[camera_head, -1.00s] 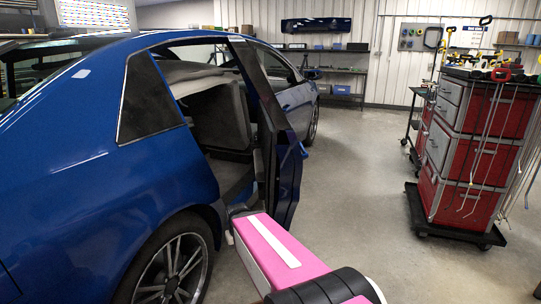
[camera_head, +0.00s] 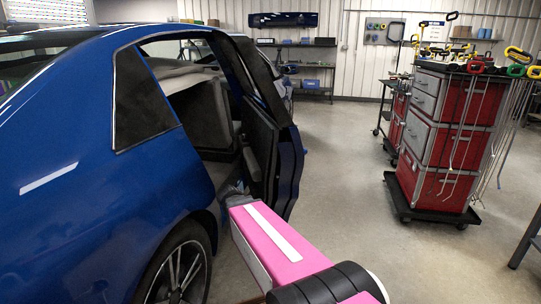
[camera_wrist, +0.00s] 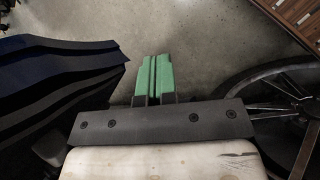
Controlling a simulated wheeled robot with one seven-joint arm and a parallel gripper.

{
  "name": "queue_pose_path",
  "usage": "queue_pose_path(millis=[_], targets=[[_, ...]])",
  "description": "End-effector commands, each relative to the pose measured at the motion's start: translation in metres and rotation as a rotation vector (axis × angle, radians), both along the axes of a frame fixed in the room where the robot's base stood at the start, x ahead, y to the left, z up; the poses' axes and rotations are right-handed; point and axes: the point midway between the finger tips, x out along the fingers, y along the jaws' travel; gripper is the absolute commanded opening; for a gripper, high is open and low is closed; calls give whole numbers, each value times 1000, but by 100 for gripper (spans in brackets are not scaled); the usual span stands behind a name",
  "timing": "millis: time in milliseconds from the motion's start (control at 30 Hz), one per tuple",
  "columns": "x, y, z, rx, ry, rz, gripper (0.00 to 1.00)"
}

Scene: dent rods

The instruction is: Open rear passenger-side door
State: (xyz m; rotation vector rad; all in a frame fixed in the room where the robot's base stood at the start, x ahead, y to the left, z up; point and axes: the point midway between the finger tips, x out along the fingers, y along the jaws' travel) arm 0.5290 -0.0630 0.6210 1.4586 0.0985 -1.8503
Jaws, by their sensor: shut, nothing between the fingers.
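The blue car's rear passenger-side door (camera_head: 290,165) stands open in the head view, swung out from the body, with its dark inner panel and the seat opening showing. In the wrist view, a blue panel with a dark edge (camera_wrist: 60,70), apparently the door, lies left of my gripper. My gripper (camera_wrist: 153,62) has its two green fingers together, with nothing between them, over bare floor between that panel and the rear wheel (camera_wrist: 290,105). In the head view, my pink arm reaches toward the door's lower part, and the fingers cannot be made out there.
The car's rear body (camera_head: 90,190) and rear wheel (camera_head: 180,270) are close on the left. A red tool cart (camera_head: 440,140) with hanging rods stands at the right. A dark table leg (camera_head: 525,240) shows at the right edge. Concrete floor (camera_head: 350,190) between car and cart is clear.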

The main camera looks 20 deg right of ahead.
Motion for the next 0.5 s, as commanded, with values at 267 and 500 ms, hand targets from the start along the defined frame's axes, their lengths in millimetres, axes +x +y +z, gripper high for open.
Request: queue_pose_path(millis=[267,500], targets=[[45,-27,59,-337,230,261,0],[90,-33,157,-730,586,414,0]])
